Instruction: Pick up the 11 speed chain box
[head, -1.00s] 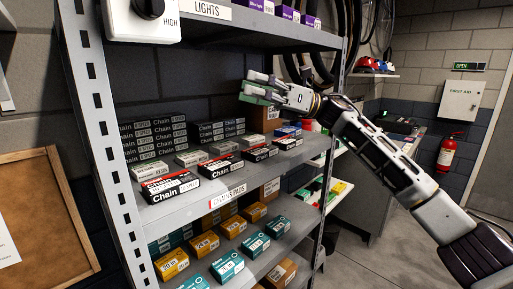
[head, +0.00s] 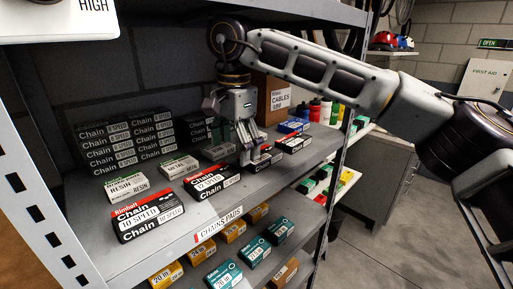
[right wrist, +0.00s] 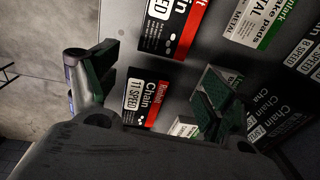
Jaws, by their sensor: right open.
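The 11 speed chain box (right wrist: 146,98) is black, red and white and lies on the shelf. In the right wrist view it sits between the spread fingers of my right gripper (right wrist: 155,92), with a gap to each. In the head view my right gripper (head: 249,153) points down at the chain row, and a black and red box (head: 267,156) is partly hidden behind its fingers. The right gripper is open and empty. Whether the fingers touch the box cannot be told. My left gripper is not in view.
A 10 speed chain box (head: 150,216) and another chain box (head: 212,182) lie to the left on the shelf (head: 244,198). Another box (head: 293,142) is close on the right. Stacked dark chain boxes (head: 105,147) stand behind. The shelf above limits headroom.

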